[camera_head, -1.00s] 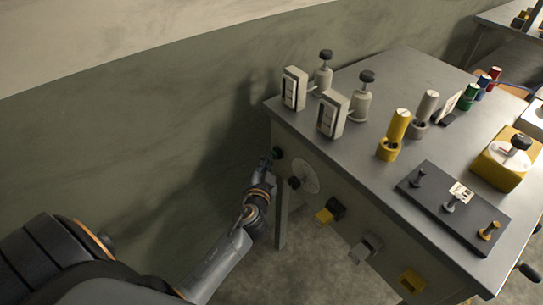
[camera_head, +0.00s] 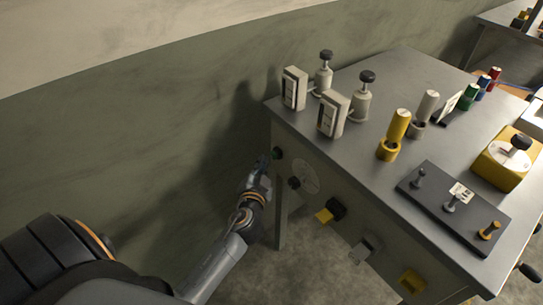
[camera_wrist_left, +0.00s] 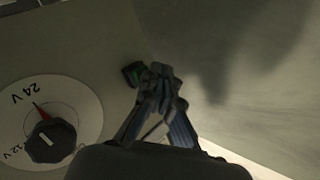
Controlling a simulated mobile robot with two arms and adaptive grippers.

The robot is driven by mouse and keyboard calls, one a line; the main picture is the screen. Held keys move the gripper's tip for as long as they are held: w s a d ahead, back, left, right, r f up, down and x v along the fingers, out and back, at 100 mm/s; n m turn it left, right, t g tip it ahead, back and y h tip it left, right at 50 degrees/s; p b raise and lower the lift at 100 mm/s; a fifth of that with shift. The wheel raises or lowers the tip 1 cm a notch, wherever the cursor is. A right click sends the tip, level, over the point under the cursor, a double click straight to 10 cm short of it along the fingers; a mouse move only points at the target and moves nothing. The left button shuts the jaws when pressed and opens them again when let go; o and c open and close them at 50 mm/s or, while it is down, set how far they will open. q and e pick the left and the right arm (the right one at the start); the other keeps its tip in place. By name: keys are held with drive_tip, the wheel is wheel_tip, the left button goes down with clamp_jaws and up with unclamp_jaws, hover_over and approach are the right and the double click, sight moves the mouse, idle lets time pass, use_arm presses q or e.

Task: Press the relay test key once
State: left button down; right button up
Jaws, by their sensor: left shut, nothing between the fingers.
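A small dark button with a green part (camera_head: 277,153) is on the front panel of the grey bench, near its left corner. It also shows in the left wrist view (camera_wrist_left: 132,74), where I cannot read any label on it. My left gripper (camera_head: 263,161) is just left of this button, with its fingers shut and empty. In the left wrist view the fingertips (camera_wrist_left: 161,73) are right beside the button, and a small gap seems to part them. My right gripper is not in view.
A round dial (camera_wrist_left: 45,120) marked 24 V and 12 V sits on the panel near the button. Posts and boxes stand on the bench top (camera_head: 395,75). The wall is at the left.

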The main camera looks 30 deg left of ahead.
use_arm(q)
drive_tip(key=s, duration=0.1)
drive_tip(key=s+a, duration=0.1)
drive_tip(key=s, duration=0.1)
drive_tip(key=s+a, duration=0.1)
drive_tip(key=shift+s, duration=0.3)
idle(0.3)
idle(0.7)
